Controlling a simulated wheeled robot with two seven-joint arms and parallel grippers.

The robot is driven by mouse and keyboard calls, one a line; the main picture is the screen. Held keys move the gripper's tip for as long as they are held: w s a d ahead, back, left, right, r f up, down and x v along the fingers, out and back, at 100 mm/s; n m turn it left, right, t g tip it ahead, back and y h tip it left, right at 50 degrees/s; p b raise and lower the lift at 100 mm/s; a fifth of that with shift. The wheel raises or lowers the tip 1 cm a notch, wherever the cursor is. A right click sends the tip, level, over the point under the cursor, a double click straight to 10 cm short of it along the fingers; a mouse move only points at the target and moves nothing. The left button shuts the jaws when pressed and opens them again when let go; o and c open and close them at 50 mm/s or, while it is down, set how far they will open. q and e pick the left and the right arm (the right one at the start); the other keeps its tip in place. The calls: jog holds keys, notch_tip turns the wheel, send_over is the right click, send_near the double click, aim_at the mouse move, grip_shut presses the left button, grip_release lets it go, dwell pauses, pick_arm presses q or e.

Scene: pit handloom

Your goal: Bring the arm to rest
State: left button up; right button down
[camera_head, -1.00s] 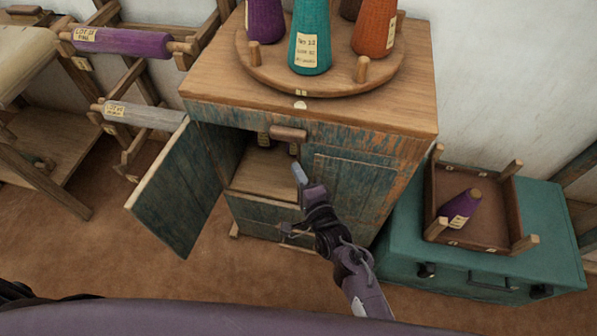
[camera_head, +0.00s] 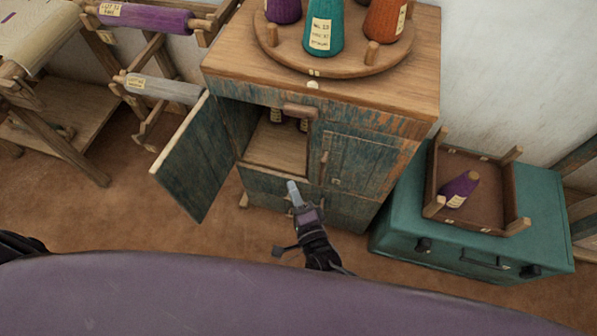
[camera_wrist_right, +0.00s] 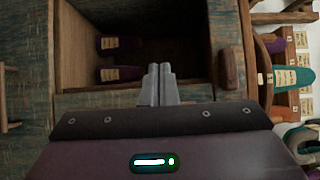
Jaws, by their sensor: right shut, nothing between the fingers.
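My right gripper (camera_head: 292,188) is shut and empty. In the head view it is in front of the weathered blue-green cabinet (camera_head: 352,165), just below the open compartment. In the right wrist view its two fingers (camera_wrist_right: 158,84) are together and point toward the compartment opening (camera_wrist_right: 190,45). The cabinet's left door (camera_head: 195,158) stands open. Inside the compartment, two dark purple cones with labels (camera_wrist_right: 118,75) show in the right wrist view. My left gripper is not in view; only a dark piece of my own body shows at the left edge.
A round wooden stand (camera_head: 340,62) with several yarn cones is on the cabinet top. A teal chest (camera_head: 400,215) at right carries an open wooden tray (camera_head: 480,205) with a purple cone (camera_head: 459,188). Wooden racks with rolls stand at left. The brown floor (camera_head: 110,215) in front is clear.

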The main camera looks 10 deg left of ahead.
jog(key=shift+s+f, duration=0.1)
jog(key=shift+s, duration=0.15)
jog(key=s+d+f+n+g+h, duration=0.1)
jog(key=s+d+f+n+g, duration=0.25)
jog(key=f, duration=0.45)
jog(key=s+d+f+n+g+h, duration=0.2)
jog(key=s+d+f, duration=0.2)
jog(key=f, duration=0.4)
jog(key=s+d+f+n+g+h, duration=0.1)
jog(key=s+d+f+n+g, duration=0.1)
jog(key=s+d+f, duration=0.35)
jog(key=s+d+f+n+g+h+p, duration=0.1)
jog(key=s+d+f+n+g+h, duration=0.4)
jog(key=s+d+f, duration=0.8)
jog(key=s+d+n+g, duration=0.2)
jog(key=s+d, duration=0.1)
jog(key=d, duration=0.1)
jog(key=shift+s+d+f, duration=0.2)
jog(key=shift+f, duration=0.05)
jog(key=shift+s, duration=0.1)
